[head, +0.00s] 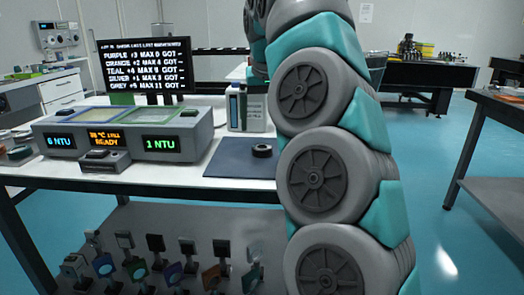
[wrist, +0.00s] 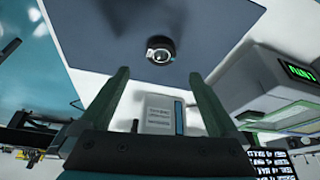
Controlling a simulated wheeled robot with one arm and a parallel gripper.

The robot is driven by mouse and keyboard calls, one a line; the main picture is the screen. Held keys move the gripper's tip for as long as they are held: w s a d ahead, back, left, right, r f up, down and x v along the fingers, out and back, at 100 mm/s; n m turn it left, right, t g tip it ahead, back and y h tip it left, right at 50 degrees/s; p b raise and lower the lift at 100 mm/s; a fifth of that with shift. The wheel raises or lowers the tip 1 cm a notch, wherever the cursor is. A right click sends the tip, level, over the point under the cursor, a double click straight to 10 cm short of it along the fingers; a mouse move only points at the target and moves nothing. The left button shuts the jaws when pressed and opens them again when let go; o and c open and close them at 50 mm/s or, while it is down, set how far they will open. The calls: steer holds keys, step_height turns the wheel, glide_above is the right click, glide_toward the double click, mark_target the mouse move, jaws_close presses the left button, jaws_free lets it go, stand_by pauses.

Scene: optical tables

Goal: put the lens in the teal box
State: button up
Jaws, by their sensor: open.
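A small round dark lens (head: 262,150) lies on the dark blue mat (head: 232,167) near the right part of the white table in the head view. In the wrist view the lens (wrist: 160,50), with a black rim and a shiny centre, lies flat on the mat (wrist: 100,28). My gripper (wrist: 165,85) is open and empty. Its two fingers are spread, and the lens shows beyond their tips, apart from them.
A bottle (head: 237,106) stands behind the mat, and a screen (head: 146,66) stands behind the instrument. Several mounted optics sit on the lower shelf (head: 130,222). Another table (head: 503,110) stands at the right, with open floor between.

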mark_target(262, 146)
steer(key=shift+x, duration=0.75)
steer(key=shift+f, duration=0.15)
steer(key=shift+w+a+f, duration=0.15)
steer(key=shift+f, duration=1.05)
steer(key=shift+x, duration=1.35)
jaws_close()
steer(key=shift+r, duration=0.15)
